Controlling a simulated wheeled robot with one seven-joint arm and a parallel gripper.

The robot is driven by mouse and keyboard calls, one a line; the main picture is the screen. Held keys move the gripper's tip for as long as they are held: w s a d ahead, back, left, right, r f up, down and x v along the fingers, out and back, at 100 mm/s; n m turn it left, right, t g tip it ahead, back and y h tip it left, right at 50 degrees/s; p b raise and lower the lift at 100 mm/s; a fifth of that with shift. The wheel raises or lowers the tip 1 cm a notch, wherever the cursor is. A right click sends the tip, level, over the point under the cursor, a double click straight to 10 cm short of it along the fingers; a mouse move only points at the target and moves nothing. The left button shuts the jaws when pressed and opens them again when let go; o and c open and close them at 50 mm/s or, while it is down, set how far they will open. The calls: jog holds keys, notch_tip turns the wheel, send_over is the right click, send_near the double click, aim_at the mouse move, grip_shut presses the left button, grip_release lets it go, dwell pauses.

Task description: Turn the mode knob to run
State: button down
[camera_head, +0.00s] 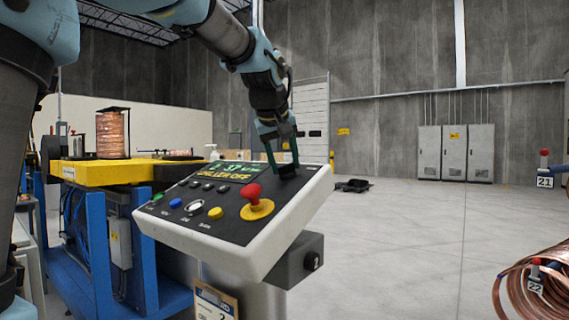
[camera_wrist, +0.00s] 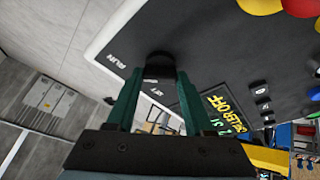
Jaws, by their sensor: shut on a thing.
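The control panel (camera_head: 228,238) is a tilted box with a white rim and a dark face. The black mode knob (camera_wrist: 160,66) sits near the panel's edge, with the label RUN beside it and another, partly hidden label by my gripper. My gripper (camera_wrist: 156,80) has its two green fingers on either side of the knob, shut on it. In the head view my gripper (camera_head: 283,160) reaches down to the panel's upper right corner, and the knob there is mostly hidden by the fingers. The display (camera_head: 226,172) reads CHILLER OFF in yellow, with a green line above it.
A blue-framed machine (camera_head: 100,235) is at left and a copper coil (camera_head: 530,285) at right.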

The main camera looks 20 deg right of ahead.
dwell(0.3)
jog(key=shift+c, duration=1.4)
grip_release()
jog(key=b+v, duration=0.1)
jog(key=v, duration=0.9)
jog(key=shift+s+a+r, duration=0.15)
jog(key=shift+a+r, duration=0.05)
jog(key=shift+r, duration=0.1)
jog(key=shift+s+a, duration=0.1)
